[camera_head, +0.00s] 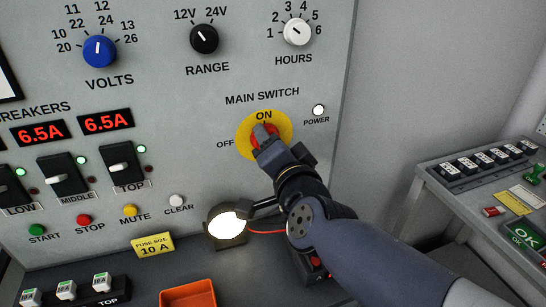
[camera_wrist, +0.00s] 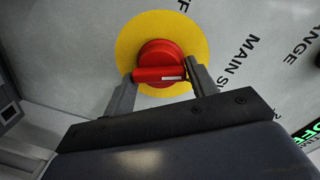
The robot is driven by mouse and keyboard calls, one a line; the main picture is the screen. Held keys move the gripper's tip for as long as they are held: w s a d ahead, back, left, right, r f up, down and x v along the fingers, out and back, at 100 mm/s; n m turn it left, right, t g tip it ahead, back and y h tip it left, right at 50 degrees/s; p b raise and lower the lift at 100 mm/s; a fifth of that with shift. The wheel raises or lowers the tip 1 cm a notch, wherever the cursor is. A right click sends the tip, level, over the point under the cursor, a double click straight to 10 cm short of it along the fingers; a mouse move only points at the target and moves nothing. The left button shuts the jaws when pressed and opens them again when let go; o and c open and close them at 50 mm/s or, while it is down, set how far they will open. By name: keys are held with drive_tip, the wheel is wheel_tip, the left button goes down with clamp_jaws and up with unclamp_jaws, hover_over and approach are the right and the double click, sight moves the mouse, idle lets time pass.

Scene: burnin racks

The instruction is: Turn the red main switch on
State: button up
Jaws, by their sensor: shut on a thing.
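The red main switch (camera_head: 257,143) is a rotary knob on a round yellow plate, with ON above it and OFF to its left in the head view. In the wrist view its red handle (camera_wrist: 152,75) lies between the two fingers of my gripper (camera_wrist: 160,85). My gripper (camera_head: 264,138) is shut on the handle and hides part of it in the head view. The round power lamp (camera_head: 319,110) right of the switch looks white.
A round bright lamp (camera_head: 227,224) stands below the switch, close to my arm. An orange tray (camera_head: 188,295) and a yellow fuse-size label (camera_head: 153,245) are at lower left. Breakers (camera_head: 125,172) and dials fill the panel's left. A side bench (camera_head: 480,175) stands at right.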

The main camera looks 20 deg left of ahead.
drive_tip(key=m+b, duration=0.3)
drive_tip(key=m, duration=0.1)
drive_tip(key=shift+r, duration=0.1)
drive_tip(key=shift+r+m, duration=0.1)
drive_tip(key=shift+m, duration=0.3)
drive_tip(key=o, duration=0.8)
drive_tip(key=p+v, duration=0.4)
drive_tip(key=v, duration=0.6)
drive_tip(key=shift+s+d+p, duration=0.2)
drive_tip(key=shift+d+p, duration=0.2)
drive_tip(key=shift+d, duration=0.05)
